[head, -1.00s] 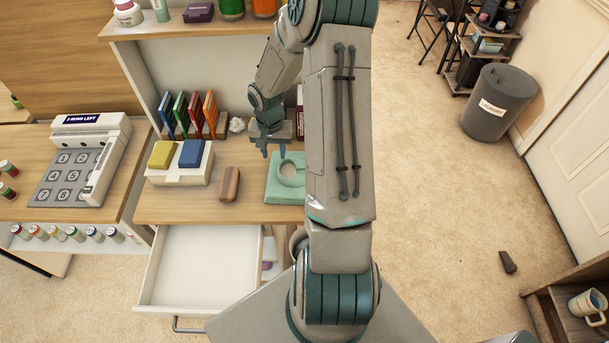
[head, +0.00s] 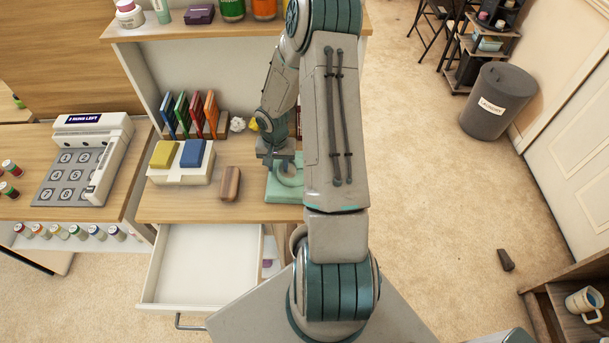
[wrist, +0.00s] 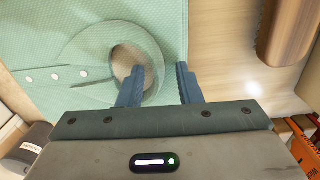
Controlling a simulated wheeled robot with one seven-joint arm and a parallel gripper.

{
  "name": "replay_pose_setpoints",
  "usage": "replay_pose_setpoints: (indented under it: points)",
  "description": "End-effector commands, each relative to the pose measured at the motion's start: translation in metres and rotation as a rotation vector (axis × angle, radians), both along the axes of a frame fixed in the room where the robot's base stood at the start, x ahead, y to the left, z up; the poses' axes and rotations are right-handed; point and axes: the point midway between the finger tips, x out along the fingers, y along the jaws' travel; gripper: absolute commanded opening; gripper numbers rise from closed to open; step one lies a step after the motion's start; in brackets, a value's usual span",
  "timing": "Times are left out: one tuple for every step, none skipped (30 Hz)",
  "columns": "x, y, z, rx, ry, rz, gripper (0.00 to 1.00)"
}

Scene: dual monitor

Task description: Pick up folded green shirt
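The folded green shirt (head: 276,194) lies on the desk top, partly hidden by my arm in the head view. In the wrist view the shirt (wrist: 100,22) fills the upper left, with its round collar and pale buttons visible. My gripper (wrist: 158,84) is open, its two blue fingers apart with nothing held between them. I cannot tell whether the fingertips touch anything. In the head view my gripper is at the shirt's far side.
A brown block (head: 229,184) lies left of the shirt. A white holder (head: 180,178) with yellow and blue blocks stands farther left. Several coloured upright panels (head: 190,115) stand behind. An open white drawer (head: 205,265) sticks out below the desk edge.

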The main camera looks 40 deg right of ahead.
Motion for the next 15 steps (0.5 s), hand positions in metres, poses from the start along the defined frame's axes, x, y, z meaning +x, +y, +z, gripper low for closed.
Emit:
replay_pose_setpoints:
  points:
    - [0.0000,0.0000,0.0001,0.000,0.000,0.000,0.17]
    - [0.0000,0.0000,0.0001,0.000,0.000,0.000,0.09]
    - [-0.0001,0.0001,0.0001,0.000,0.000,0.000,0.00]
    - [-0.0001,0.0001,0.0002,0.000,0.000,0.000,0.00]
    - [-0.0001,0.0001,0.0002,0.000,0.000,0.000,0.00]
    - [-0.0001,0.0001,0.0002,0.000,0.000,0.000,0.00]
    - [0.0001,0.0001,0.0004,0.000,0.000,0.000,0.00]
    - [0.0001,0.0001,0.0005,0.000,0.000,0.000,0.00]
    - [0.0001,0.0001,0.0005,0.000,0.000,0.000,0.00]
    - [0.0001,0.0001,0.0005,0.000,0.000,0.000,0.00]
    - [0.0001,0.0001,0.0005,0.000,0.000,0.000,0.00]
    - [0.0001,0.0001,0.0005,0.000,0.000,0.000,0.00]
    - [0.0001,0.0001,0.0007,0.000,0.000,0.000,0.00]
    - [0.0001,0.0000,0.0010,0.000,0.000,0.000,0.00]
    - [0.0001,0.0000,0.0017,0.000,0.000,0.000,0.00]
